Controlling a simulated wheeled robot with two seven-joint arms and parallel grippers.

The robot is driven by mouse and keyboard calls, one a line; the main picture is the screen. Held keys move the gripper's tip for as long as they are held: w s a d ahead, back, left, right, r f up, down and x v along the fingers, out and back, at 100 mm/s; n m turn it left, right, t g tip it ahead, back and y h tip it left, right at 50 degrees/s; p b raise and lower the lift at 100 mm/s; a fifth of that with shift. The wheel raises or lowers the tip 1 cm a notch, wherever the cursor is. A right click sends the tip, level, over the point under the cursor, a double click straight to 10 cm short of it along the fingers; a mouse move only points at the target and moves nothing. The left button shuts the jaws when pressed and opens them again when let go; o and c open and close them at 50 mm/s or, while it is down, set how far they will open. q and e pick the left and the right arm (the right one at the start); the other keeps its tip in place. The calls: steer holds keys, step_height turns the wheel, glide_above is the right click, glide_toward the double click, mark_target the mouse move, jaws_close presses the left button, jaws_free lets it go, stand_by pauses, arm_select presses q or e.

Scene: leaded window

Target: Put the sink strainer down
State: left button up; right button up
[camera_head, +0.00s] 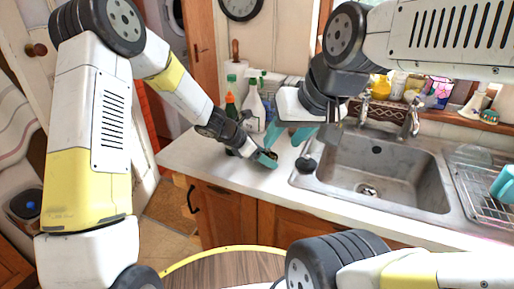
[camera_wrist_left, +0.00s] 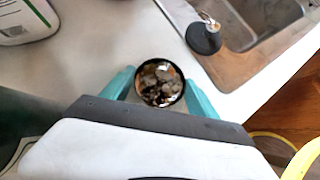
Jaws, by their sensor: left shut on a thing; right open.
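My left gripper (camera_head: 265,159) is low over the white counter, left of the sink. In the left wrist view its teal fingers are shut on a small round thing with a dark rim and a glinting grey-brown inside, which I take for the sink strainer (camera_wrist_left: 160,83). The fingers grip it from both sides. I cannot tell whether it touches the counter. In the head view it is mostly hidden by the fingers. My right gripper (camera_head: 287,131) is open, its teal fingers apart and empty, just behind the left one.
A black round plug-like piece (camera_head: 306,164) lies at the sink's left rim. The steel sink (camera_head: 420,182) is on the right, with a tap (camera_head: 365,108) behind it. Spray bottles (camera_head: 254,105) stand behind the grippers. The counter (camera_head: 187,155) is clear at front left.

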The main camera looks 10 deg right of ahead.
arm_select(q)
steer(key=shift+s+a+f, duration=0.1)
steer(key=shift+a+f, duration=0.1)
steer(key=shift+f, duration=0.5)
steer(key=o, duration=1.3)
steer(key=shift+s+f, duration=0.1)
steer(key=shift+f, duration=0.05)
steer(key=shift+o, duration=0.2)
steer(key=shift+d+r, duration=0.1)
steer(key=shift+r, duration=0.25)
steer(key=s+a+r+m+y, duration=0.1)
steer(key=s+a+r+m, duration=0.25)
steer(key=a+r, duration=0.4)
steer(key=s+a+r+m, duration=0.35)
steer(key=a+r, duration=0.25)
steer(key=r, duration=0.3)
steer(key=s+a+r+m+t+y, duration=0.2)
steer(key=s+a+r+m, duration=0.1)
steer(key=s+a+m, duration=0.4)
steer(key=s+a+r+m+t+y, duration=0.1)
steer(key=s+a+r+m+y, duration=0.2)
steer(key=s+a+m, duration=0.4)
steer(key=s+a+r, duration=0.1)
steer(key=s+a, duration=0.1)
steer(key=s, duration=0.1)
steer(key=shift+s+a+r+m+t, duration=0.2)
steer(key=shift+r+m+t, duration=0.1)
steer(key=shift+t, duration=0.1)
